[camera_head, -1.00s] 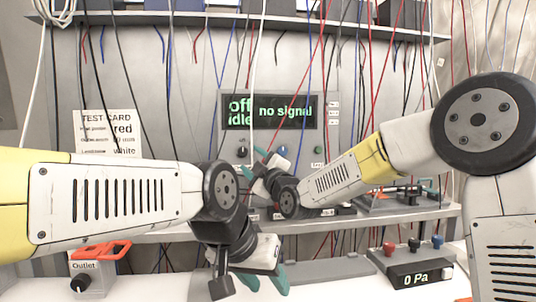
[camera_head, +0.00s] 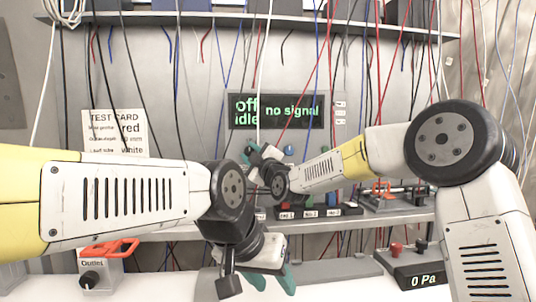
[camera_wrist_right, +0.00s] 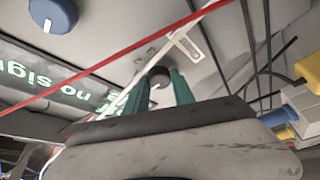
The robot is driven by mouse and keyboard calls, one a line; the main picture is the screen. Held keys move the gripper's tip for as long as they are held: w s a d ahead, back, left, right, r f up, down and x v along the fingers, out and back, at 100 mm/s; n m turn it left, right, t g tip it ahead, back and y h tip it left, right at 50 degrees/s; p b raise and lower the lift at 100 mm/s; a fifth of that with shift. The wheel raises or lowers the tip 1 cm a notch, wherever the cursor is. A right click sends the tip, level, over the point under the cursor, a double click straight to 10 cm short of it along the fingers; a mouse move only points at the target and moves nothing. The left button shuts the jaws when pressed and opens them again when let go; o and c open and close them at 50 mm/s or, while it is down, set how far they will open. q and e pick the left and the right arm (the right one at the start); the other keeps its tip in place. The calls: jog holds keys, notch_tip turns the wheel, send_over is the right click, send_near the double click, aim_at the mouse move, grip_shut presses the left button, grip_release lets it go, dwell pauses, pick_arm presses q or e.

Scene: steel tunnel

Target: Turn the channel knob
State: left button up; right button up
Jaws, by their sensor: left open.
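The panel display (camera_head: 277,111) reads "off", "idle" and "no signal". My right gripper (camera_head: 248,157) is at the panel just below the display's left part. In the right wrist view its teal fingers (camera_wrist_right: 158,90) are apart, with a small dark knob (camera_wrist_right: 159,76) between their tips. I cannot tell whether they touch it. In the head view the gripper hides this knob. A blue knob with a white mark (camera_wrist_right: 52,14) sits beside it and shows right of the gripper in the head view (camera_head: 288,150). My left gripper (camera_head: 272,281) is open and empty, low in front of the shelf.
A test card (camera_head: 118,133) hangs at left. Red, blue and black cables (camera_head: 330,60) hang before the panel. An outlet box with an orange handle (camera_head: 103,262) and a "0 Pa" gauge box (camera_head: 418,272) stand in front. A shelf (camera_head: 390,218) runs below the panel.

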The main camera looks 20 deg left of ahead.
grip_shut()
jog(key=shift+m, duration=0.3)
jog(key=m+t, duration=0.1)
jog(key=m, duration=0.2)
jog(key=m+t+h, duration=0.1)
jog(key=m+t, duration=0.1)
jog(key=m, duration=0.1)
jog(key=shift+a+f+m, duration=0.1)
jog(key=shift+m, duration=0.3)
jog(key=m+t+h, duration=0.1)
jog(key=m, duration=0.2)
jog(key=m+t+h, duration=0.1)
jog(key=m, duration=0.2)
jog(key=m+t+h, duration=0.1)
jog(key=m+h, duration=0.1)
jog(key=m, duration=0.1)
jog(key=shift+s+a, duration=0.1)
jog(key=m+h, duration=0.2)
jog(key=m, duration=0.2)
jog(key=m+h, duration=0.3)
jog(key=m, duration=0.2)
jog(key=shift+t, duration=0.4)
jog(key=m+h, duration=0.1)
jog(key=m, duration=0.2)
jog(key=m+g+h, duration=0.1)
jog(key=m, duration=0.3)
jog(key=shift+a, duration=0.1)
jog(key=shift+h, duration=0.3)
jog(key=o, duration=0.9)
grip_release()
